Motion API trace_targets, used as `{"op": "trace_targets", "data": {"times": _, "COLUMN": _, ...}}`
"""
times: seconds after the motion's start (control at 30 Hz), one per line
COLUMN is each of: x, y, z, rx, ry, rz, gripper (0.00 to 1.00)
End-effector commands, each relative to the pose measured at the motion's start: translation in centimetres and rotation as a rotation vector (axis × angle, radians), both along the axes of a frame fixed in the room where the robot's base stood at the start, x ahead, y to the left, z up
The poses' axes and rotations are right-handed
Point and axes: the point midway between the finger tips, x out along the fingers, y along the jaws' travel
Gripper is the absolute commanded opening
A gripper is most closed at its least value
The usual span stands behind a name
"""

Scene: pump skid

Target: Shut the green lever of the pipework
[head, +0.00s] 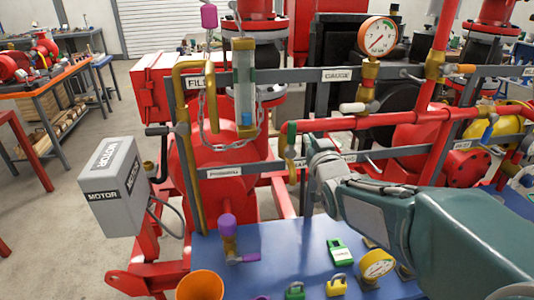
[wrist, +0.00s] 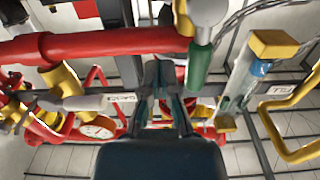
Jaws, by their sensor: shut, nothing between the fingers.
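The green lever (head: 291,129) is at the left end of a red pipe, in the middle of the head view, above a brass fitting (head: 290,152). In the wrist view the green lever (wrist: 199,68) shows close beside my fingers, on their right, extending from a grey end piece by a brass part. My gripper (head: 312,143) is just right of the lever in the head view. In the wrist view my gripper (wrist: 160,72) has its fingers together and empty. I cannot tell whether a finger touches the lever.
The red pipe (wrist: 110,40) crosses the wrist view near my fingers. A sight glass (head: 244,85) with a hanging chain, a pressure gauge (head: 377,37) and labelled grey rails surround the lever. A blue bench (head: 290,250) below holds padlocks, an orange cup (head: 201,285) and a loose gauge.

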Motion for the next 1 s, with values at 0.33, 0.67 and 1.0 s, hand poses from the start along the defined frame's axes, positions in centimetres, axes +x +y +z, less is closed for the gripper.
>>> {"op": "trace_targets", "data": {"times": 0.33, "x": 2.1, "y": 0.5, "z": 0.0, "rx": -0.001, "ry": 0.000, "rz": 0.001, "gripper": 0.00}}
{"op": "trace_targets", "data": {"times": 0.67, "x": 2.3, "y": 1.9, "z": 0.7, "rx": -0.001, "ry": -0.001, "rz": 0.002, "gripper": 0.00}}
{"op": "trace_targets", "data": {"times": 1.0, "x": 1.9, "y": 3.9, "z": 1.1, "rx": 0.000, "ry": 0.000, "rz": 0.003, "gripper": 0.00}}
